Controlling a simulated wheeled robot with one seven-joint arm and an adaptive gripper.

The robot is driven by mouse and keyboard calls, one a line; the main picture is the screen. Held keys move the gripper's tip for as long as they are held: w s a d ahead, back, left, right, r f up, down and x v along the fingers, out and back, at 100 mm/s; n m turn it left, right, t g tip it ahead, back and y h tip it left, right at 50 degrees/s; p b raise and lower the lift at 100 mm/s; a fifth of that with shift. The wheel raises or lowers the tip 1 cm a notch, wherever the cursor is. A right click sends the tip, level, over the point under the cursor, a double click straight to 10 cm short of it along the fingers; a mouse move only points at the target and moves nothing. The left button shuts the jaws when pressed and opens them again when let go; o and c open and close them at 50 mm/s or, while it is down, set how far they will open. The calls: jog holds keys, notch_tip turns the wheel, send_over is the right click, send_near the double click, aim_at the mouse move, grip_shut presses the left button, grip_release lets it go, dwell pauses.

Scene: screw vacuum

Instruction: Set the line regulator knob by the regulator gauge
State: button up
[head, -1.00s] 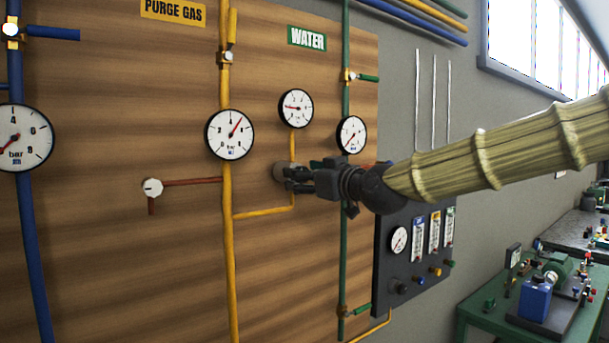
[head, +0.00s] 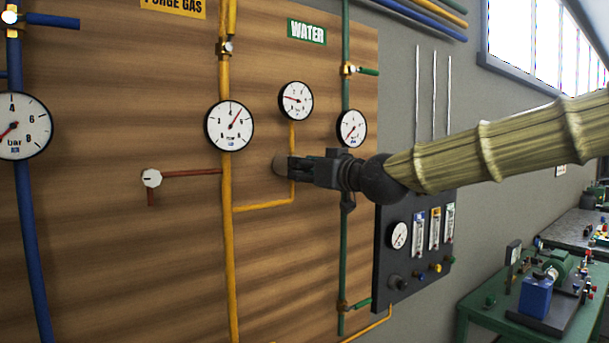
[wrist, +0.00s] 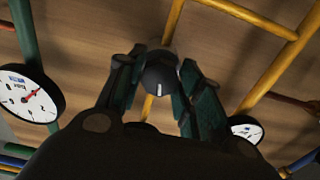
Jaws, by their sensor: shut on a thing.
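The line regulator knob (wrist: 159,82) is dark and round with a white index mark, and sits between my fingers in the wrist view. My fingers hide most of the knob in the head view.
A larger gauge (head: 229,126) on the yellow pipe is to the left, and another gauge (head: 351,128) is on the green pipe (head: 344,230) close to my wrist. A dark instrument panel (head: 410,250) stands below my arm.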

jog(key=m+b, duration=0.1)
jog(key=m, duration=0.1)
jog(key=m+b, duration=0.3)
jog(key=m, duration=0.1)
jog(key=shift+f, duration=0.25)
jog(key=shift+r+m+b, duration=0.1)
jog(key=shift+m+b, duration=1.15)
jog(key=shift+m, duration=1.25)
jog(key=o, duration=1)
jog(key=shift+r, duration=0.1)
jog(key=shift+o, duration=0.2)
jog(key=shift+s, duration=0.1)
jog(key=v, duration=1.2)
